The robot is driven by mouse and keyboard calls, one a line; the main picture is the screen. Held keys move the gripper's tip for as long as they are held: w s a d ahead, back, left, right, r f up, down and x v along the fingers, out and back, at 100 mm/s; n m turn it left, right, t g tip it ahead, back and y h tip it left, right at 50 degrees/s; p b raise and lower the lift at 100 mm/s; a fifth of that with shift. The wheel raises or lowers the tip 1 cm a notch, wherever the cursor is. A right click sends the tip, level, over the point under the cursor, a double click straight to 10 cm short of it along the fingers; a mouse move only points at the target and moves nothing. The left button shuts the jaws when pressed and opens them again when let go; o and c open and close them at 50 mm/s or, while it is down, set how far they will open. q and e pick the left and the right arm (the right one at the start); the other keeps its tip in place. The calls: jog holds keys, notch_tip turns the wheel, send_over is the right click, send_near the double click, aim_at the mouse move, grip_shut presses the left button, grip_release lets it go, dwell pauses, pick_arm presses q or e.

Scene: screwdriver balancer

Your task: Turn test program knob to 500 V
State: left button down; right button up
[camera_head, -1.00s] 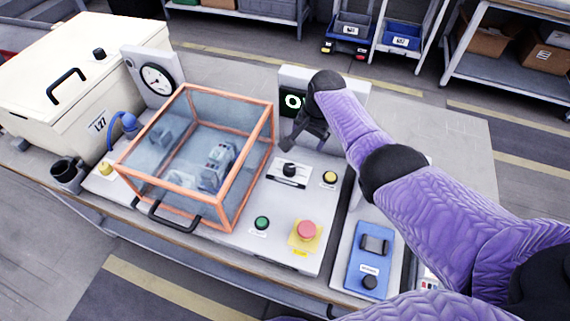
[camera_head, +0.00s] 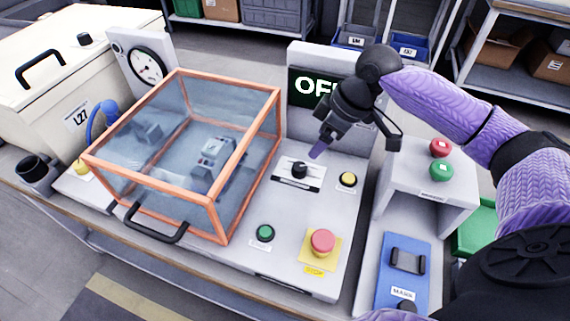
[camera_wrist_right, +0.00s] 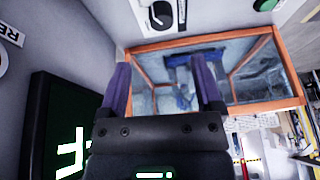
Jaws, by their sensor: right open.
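The black test program knob (camera_head: 299,169) sits on a white label plate on the grey panel, in the middle of the head view. It also shows at the top edge of the right wrist view (camera_wrist_right: 162,14). Its pointer setting is too small to read. My right gripper (camera_head: 319,149) points down, just above and to the right of the knob in the head view, apart from it. In the right wrist view its purple fingers (camera_wrist_right: 163,80) are spread with nothing between them. My left gripper is not in view.
An orange-framed clear box (camera_head: 185,150) stands left of the knob. A display (camera_head: 308,90), partly hidden by my arm, stands behind. A yellow button (camera_head: 347,180), green button (camera_head: 265,233) and red mushroom button (camera_head: 322,242) are nearby. A grey stand (camera_head: 433,185) is at right.

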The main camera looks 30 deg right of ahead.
aim_at(301, 166)
jog(key=b+x, duration=0.3)
jog(key=x, duration=0.5)
jog(key=shift+a+f, duration=0.1)
jog(key=shift+f, duration=0.25)
jog(key=shift+w+a+f+b, duration=0.1)
jog(key=shift+f+b, duration=0.15)
jog(key=shift+b, duration=0.05)
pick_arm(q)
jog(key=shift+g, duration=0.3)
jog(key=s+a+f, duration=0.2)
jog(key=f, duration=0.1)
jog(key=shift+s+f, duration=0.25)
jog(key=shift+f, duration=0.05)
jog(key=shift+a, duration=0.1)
